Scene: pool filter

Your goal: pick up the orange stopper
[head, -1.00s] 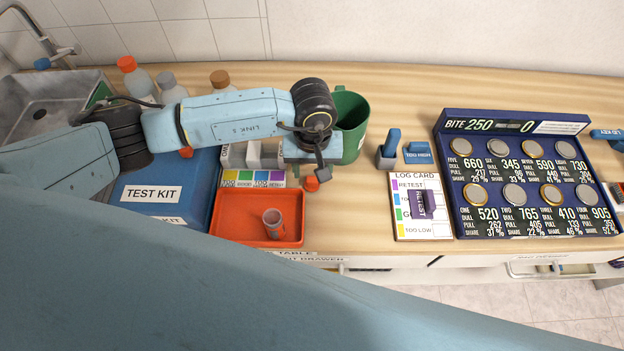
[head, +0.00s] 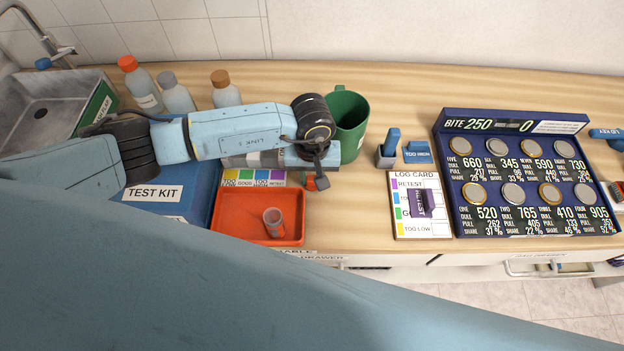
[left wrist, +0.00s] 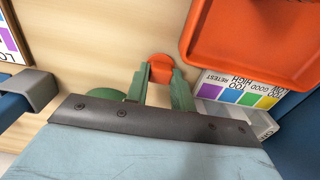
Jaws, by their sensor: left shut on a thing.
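The orange stopper (head: 310,184) is on the wooden counter, just right of the orange tray's back corner. It is partly hidden by my left gripper (head: 318,183) in the head view. In the left wrist view the stopper (left wrist: 161,68) sits between the tips of the two green fingers of my left gripper (left wrist: 160,80), which is shut on it. I cannot tell whether the stopper still touches the counter. My right gripper is not in view.
An orange tray (head: 230,236) holds a small vial (head: 273,222). A blue test kit box (head: 200,188) is at left. A green mug (head: 350,115) stands close behind the gripper. A log card (head: 408,230) lies to the right, with bare counter between.

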